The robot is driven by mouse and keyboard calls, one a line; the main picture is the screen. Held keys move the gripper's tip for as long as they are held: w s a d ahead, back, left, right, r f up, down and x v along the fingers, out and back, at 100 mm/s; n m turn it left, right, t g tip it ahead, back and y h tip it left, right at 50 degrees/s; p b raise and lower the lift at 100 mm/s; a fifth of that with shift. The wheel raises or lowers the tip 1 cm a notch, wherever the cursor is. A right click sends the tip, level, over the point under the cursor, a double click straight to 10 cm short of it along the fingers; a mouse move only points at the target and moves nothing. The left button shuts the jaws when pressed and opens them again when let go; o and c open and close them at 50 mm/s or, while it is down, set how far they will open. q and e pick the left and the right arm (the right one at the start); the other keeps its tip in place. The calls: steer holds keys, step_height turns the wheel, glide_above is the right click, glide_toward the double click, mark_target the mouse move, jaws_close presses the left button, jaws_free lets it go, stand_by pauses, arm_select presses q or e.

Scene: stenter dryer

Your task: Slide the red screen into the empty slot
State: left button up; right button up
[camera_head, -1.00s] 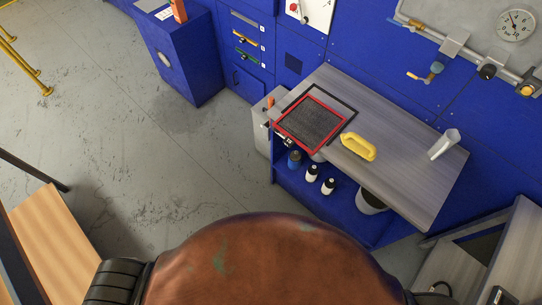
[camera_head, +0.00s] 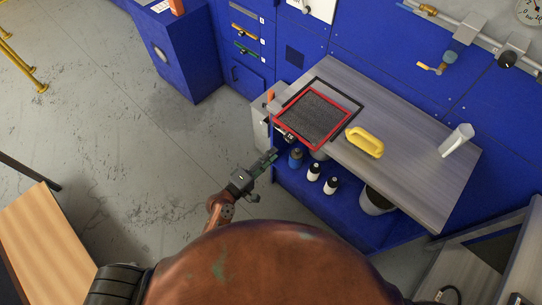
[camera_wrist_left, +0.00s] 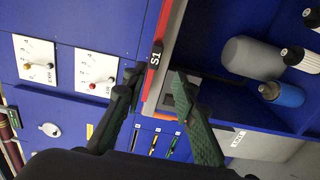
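The red screen (camera_head: 313,118), a red frame around dark mesh, lies on the grey worktop near its left corner. Its edge shows in the wrist view (camera_wrist_left: 172,28) with a black tab marked S1 (camera_wrist_left: 155,54). My left gripper (camera_head: 272,156) is just off the table's front-left edge, short of the tab. In the wrist view its two green-padded fingers (camera_wrist_left: 158,76) are spread, with the tab ahead between their tips; I see no grip on it. The blue cabinet's slot panel (camera_head: 246,40) holds yellow and green handles. Which slot is empty is unclear. My right gripper is out of view.
A black frame outline (camera_head: 352,98) lies by the screen. Bottles (camera_head: 314,172) and a bucket (camera_head: 376,201) fill the shelf below.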

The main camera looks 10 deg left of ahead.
mark_target(289, 137)
arm_select(q)
steer(key=shift+r+b+x, duration=0.2)
steer(key=shift+b+x, duration=0.05)
steer(key=shift+x, duration=2.4)
steer(key=shift+r+b+x, duration=0.2)
steer(key=shift+b+x, duration=0.05)
steer(key=shift+x, duration=2.4)
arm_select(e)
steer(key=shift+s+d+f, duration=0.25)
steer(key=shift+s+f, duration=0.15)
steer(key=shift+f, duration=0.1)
arm_select(q)
steer(key=shift+d, duration=0.1)
steer(key=shift+c, duration=0.6)
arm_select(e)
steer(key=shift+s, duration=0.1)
arm_select(q)
jaws_close()
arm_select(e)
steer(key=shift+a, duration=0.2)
arm_select(q)
steer(key=shift+r, duration=0.2)
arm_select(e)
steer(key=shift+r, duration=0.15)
